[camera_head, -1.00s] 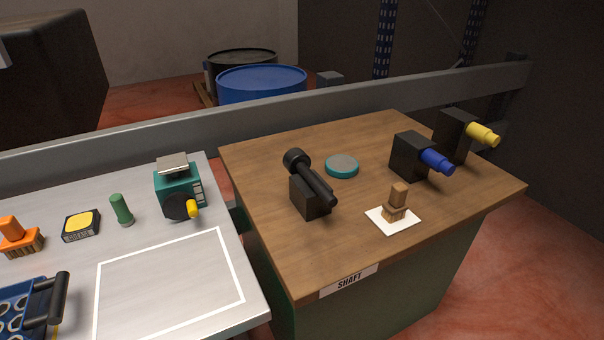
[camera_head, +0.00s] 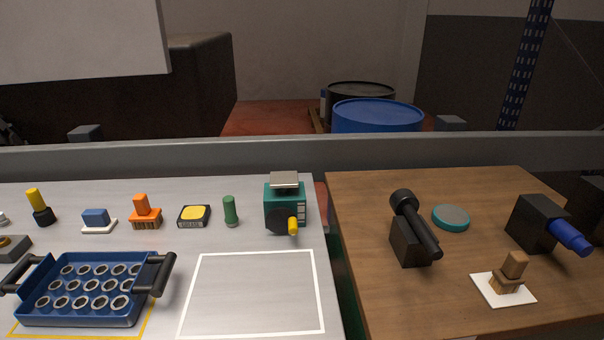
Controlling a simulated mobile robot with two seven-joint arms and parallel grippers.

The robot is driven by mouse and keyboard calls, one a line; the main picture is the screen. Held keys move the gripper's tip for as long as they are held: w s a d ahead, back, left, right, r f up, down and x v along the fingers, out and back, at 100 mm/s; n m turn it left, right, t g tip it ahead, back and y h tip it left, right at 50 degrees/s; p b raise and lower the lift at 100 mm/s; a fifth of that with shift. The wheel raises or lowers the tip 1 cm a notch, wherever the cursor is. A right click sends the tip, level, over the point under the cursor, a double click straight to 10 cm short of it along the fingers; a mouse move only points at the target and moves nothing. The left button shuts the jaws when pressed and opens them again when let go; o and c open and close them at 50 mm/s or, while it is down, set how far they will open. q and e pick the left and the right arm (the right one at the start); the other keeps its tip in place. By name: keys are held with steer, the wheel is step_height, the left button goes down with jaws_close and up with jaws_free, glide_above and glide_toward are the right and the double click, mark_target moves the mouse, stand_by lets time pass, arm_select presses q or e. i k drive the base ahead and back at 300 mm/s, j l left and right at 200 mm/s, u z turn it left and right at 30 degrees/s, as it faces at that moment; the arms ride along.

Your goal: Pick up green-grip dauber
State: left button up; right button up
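The green-grip dauber (camera_head: 230,210) stands upright on the light grey table (camera_head: 255,262). It is a short green cylinder with a paler base. A black box with a yellow top (camera_head: 194,215) is to its left, and a teal device with a yellow knob (camera_head: 285,207) is close to its right. Neither of my grippers shows in the head view.
A blue tray with round holes (camera_head: 83,290) stands front left, beside a bare white-outlined square (camera_head: 254,295). An orange brush (camera_head: 146,211) and a blue block (camera_head: 96,219) are further left. A wooden table (camera_head: 375,290) with black holders is at right. A grey rail (camera_head: 240,158) runs behind.

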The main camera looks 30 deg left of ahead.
mark_target(232, 218)
steer(key=u, duration=1.4)
steer(key=j+z, duration=0.1)
steer(key=k+j, duration=0.05)
steer(key=j, duration=0.05)
